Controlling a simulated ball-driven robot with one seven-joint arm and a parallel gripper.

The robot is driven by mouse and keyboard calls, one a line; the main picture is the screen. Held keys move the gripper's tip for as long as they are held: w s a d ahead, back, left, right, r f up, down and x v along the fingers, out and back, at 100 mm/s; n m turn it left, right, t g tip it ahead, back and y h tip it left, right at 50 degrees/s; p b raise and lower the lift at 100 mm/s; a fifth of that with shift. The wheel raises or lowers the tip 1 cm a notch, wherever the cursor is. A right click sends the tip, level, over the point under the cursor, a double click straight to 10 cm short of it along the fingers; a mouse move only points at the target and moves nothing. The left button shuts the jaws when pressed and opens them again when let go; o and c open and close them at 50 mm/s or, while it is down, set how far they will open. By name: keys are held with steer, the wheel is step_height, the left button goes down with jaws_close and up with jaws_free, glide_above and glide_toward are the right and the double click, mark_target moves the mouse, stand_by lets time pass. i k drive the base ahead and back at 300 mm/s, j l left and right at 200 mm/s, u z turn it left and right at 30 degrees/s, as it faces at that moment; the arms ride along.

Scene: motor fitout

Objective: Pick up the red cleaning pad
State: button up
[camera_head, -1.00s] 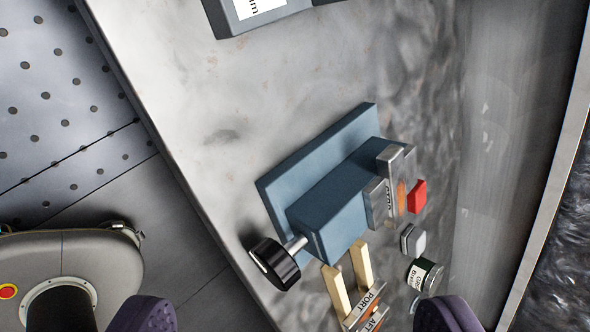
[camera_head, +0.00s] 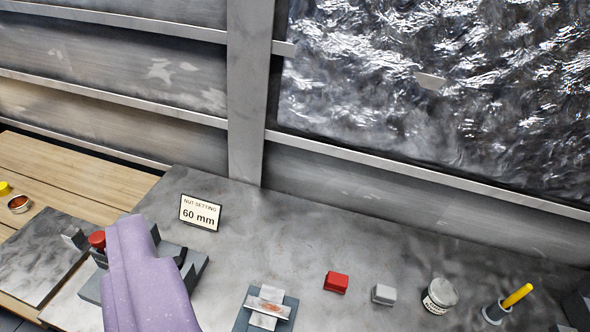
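The red cleaning pad (camera_head: 336,282) is a small red block lying on the grey metal bench (camera_head: 290,230), right of the picture's middle and near the lower edge. Nothing touches it. A purple part of my gripper (camera_head: 150,275) shows at the lower left, well to the left of the pad. Only this one purple shape is in view, so I cannot tell how far apart the fingers are. It covers part of a dark fixture behind it.
A light grey block (camera_head: 384,294), a labelled jar (camera_head: 440,295) and a yellow-handled tool in a holder (camera_head: 510,300) stand right of the pad. A metal piece on a blue-grey base (camera_head: 268,307) lies left of it. A sign (camera_head: 200,213) stands farther back.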

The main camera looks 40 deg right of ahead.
mark_target(334, 281)
steer(key=z, duration=1.2)
